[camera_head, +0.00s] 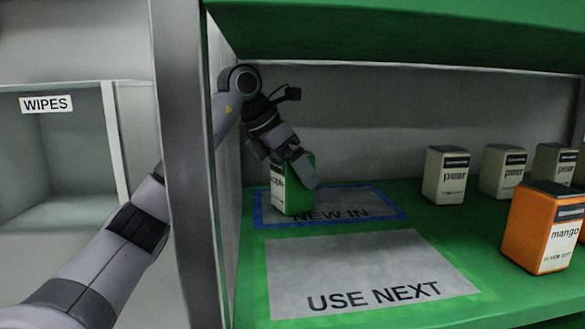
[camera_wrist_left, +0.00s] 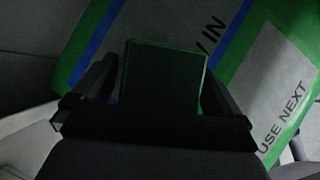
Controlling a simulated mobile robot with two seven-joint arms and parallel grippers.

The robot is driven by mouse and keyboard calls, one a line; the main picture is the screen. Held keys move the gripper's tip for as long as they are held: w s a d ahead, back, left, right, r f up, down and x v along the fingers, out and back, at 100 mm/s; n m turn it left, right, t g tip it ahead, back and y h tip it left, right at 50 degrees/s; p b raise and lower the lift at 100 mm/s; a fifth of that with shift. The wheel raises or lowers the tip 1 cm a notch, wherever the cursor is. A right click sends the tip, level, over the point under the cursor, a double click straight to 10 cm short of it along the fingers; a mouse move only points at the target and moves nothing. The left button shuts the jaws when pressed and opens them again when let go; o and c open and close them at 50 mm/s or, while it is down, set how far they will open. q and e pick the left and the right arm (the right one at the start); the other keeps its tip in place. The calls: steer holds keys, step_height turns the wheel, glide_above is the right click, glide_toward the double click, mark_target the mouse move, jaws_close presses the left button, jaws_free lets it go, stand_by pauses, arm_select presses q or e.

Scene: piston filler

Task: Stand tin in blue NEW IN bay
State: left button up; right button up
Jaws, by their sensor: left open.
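A green and white tin (camera_head: 292,193) stands upright in the blue-bordered NEW IN bay (camera_head: 372,207), toward its left side. My left gripper (camera_head: 295,165) is open, with its fingers around the upper part of the tin. In the left wrist view the tin's dark top (camera_wrist_left: 163,75) lies between the two open fingers (camera_wrist_left: 160,90). The gripper hides part of the tin's top and right side in the head view. My right gripper is not in view.
The green-bordered USE NEXT bay (camera_head: 350,270) in front is empty. Several white pear tins (camera_head: 445,178) stand at the back right, and an orange mango tin (camera_head: 543,228) stands nearer. A grey post (camera_head: 180,150) and a WIPES compartment (camera_head: 45,150) are at left. A green shelf (camera_head: 420,35) hangs above.

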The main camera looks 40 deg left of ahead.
arm_select(q)
steer(key=shift+s+a+r, duration=0.1)
steer(key=shift+s+r, duration=0.1)
steer(key=shift+r, duration=0.3)
steer(key=s+a+b, duration=0.3)
steer(key=s, duration=0.8)
steer(key=shift+s+a+b, duration=0.15)
steer(key=shift+s+b, duration=0.25)
steer(key=shift+r, duration=0.1)
